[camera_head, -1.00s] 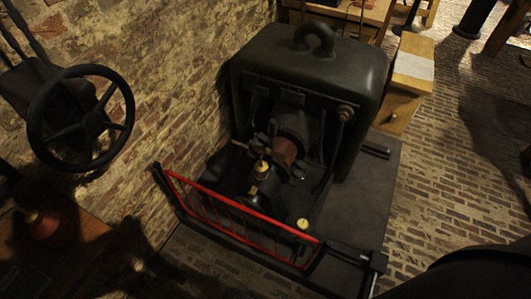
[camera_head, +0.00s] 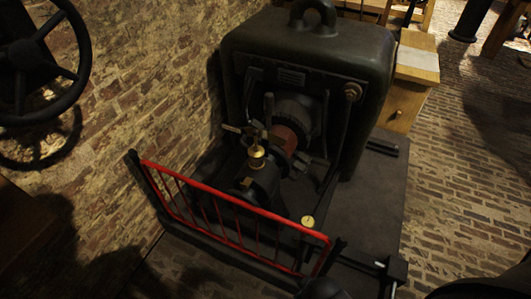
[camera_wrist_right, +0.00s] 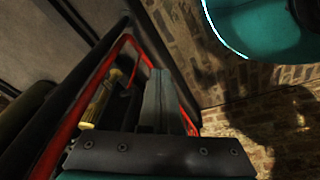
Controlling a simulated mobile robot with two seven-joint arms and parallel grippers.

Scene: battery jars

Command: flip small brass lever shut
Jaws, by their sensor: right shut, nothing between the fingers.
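A dark machine (camera_head: 300,60) stands against the brick wall. On its front are a brass cup-like fitting (camera_head: 256,157), a thin brass-coloured bar (camera_head: 232,128) to its upper left and a small brass piece (camera_head: 247,182) below. I cannot tell for sure which is the lever, or its position. In the right wrist view, a brass cylindrical part (camera_wrist_right: 98,103) shows left of my right gripper (camera_wrist_right: 160,75). That gripper is shut and empty, its fingers side by side near the red rail. My left gripper is not in view.
A red guard rail (camera_head: 235,208) crosses in front of the machine. A round brass-topped knob (camera_head: 308,221) sits just behind it. A black handwheel (camera_head: 40,60) is at the left. The brick floor (camera_head: 455,200) at the right is mostly clear.

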